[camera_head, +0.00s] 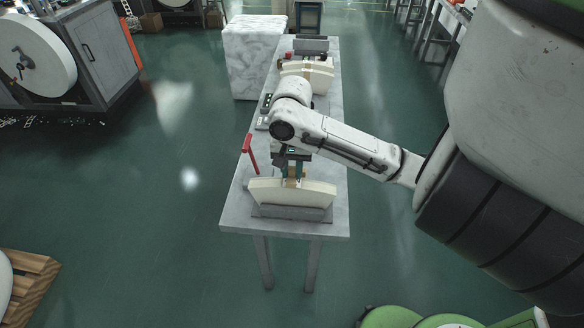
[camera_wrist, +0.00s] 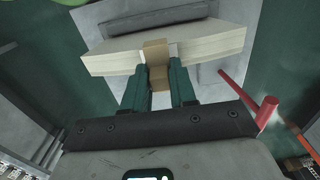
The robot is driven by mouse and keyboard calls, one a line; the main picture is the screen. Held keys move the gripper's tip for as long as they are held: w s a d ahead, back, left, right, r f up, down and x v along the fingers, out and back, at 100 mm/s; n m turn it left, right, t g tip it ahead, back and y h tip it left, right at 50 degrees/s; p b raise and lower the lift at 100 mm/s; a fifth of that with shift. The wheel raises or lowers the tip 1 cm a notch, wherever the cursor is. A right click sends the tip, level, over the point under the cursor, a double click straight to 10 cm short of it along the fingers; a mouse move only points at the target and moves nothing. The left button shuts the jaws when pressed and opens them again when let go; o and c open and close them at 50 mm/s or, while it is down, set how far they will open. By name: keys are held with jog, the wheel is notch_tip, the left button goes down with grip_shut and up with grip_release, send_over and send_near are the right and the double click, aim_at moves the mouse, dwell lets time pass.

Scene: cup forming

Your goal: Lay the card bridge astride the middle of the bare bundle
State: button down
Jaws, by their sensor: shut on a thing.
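The bare bundle (camera_head: 262,191) is a cream stack of sheets on a grey cradle (camera_head: 290,213) at the near end of the table. It also spans the upper part of the wrist view (camera_wrist: 215,42). The card bridge (camera_wrist: 156,50) is a small brown folded card over the middle of the bundle. My gripper (camera_wrist: 160,70) is shut on the card bridge, one green finger on each side. In the head view my gripper (camera_head: 292,172) is just behind the bundle's middle. Whether the bridge rests fully on the bundle is hard to tell.
Another bundle (camera_head: 318,76) with a brown band sits farther back on the long grey table (camera_head: 237,213). Green floor lies around it.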

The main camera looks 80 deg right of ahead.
jog(key=shift+f+b, duration=1)
jog(key=shift+f, duration=0.35)
dwell(1.1)
dwell(0.5)
jog(key=c, duration=0.8)
grip_release()
jog(key=shift+o, duration=0.3)
jog(key=o, duration=0.4)
jog(key=shift+r, duration=0.1)
jog(key=shift+r+p, duration=3.6)
jog(key=shift+r, duration=0.35)
